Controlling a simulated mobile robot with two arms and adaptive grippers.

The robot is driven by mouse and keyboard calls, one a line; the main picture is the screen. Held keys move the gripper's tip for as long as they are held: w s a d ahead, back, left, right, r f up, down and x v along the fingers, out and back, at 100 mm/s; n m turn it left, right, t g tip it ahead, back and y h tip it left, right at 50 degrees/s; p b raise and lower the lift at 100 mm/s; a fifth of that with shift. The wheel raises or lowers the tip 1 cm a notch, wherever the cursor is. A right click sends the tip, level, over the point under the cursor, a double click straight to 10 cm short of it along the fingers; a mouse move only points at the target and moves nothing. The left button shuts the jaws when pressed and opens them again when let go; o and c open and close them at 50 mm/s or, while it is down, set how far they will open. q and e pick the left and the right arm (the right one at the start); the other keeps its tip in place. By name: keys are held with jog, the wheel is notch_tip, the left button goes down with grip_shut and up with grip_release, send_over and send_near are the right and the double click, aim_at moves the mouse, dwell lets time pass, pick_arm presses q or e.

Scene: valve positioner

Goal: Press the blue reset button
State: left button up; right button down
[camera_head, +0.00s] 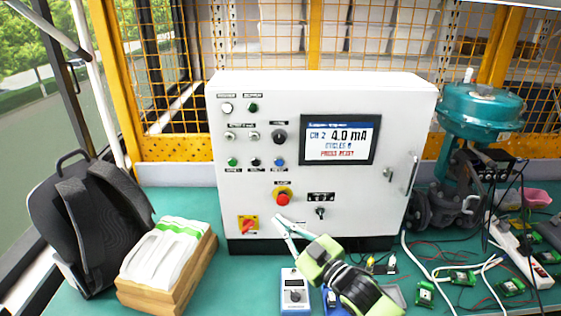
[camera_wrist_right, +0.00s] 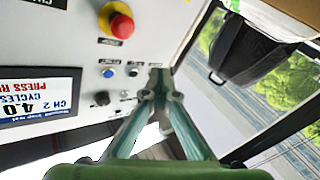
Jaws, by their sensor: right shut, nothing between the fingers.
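The blue reset button (camera_head: 279,161) is at the right end of the lower button row on the white control cabinet (camera_head: 360,215). It also shows in the right wrist view (camera_wrist_right: 109,72), left of my fingertips. My right gripper (camera_head: 280,219) is shut and empty, its fingertips in front of the lower cabinet face in the head view, just below the red mushroom button (camera_head: 282,198). In the wrist view the shut fingers (camera_wrist_right: 160,80) cover part of the button row. The fingertips are apart from the blue button. My left gripper is not in view.
The cabinet screen (camera_head: 338,139) reads 4.0 mA and PRESS RESET. A red-yellow switch (camera_head: 248,225) is low on the panel; several buttons and knobs surround the blue one. A backpack (camera_head: 85,215) stands left, a teal valve actuator (camera_head: 482,108) right, with cables and circuit boards.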

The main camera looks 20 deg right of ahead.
aim_at(279, 162)
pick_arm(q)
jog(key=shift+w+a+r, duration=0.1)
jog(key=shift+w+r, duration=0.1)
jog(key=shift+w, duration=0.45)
pick_arm(e)
notch_tip(279, 162, up, 10)
jog(key=n+t+y, duration=0.1)
jog(key=n+y, duration=0.1)
jog(key=y, duration=0.1)
jog(key=shift+w+d+f+t, duration=0.25)
jog(key=shift+w+d+t, duration=0.05)
jog(key=shift+w, duration=0.15)
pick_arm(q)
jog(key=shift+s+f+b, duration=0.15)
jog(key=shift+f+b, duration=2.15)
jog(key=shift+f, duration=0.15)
pick_arm(e)
jog(key=shift+w+d, duration=0.4)
jog(key=shift+w, duration=1)
jog(key=shift+w+d, duration=0.45)
jog(key=shift+w, duration=1)
jog(key=shift+w+d, duration=0.4)
jog(key=shift+w, duration=1)
jog(key=shift+w, duration=0.1)
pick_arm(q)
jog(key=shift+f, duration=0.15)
pick_arm(e)
jog(key=shift+w+d, duration=0.15)
jog(key=shift+w, duration=0.15)
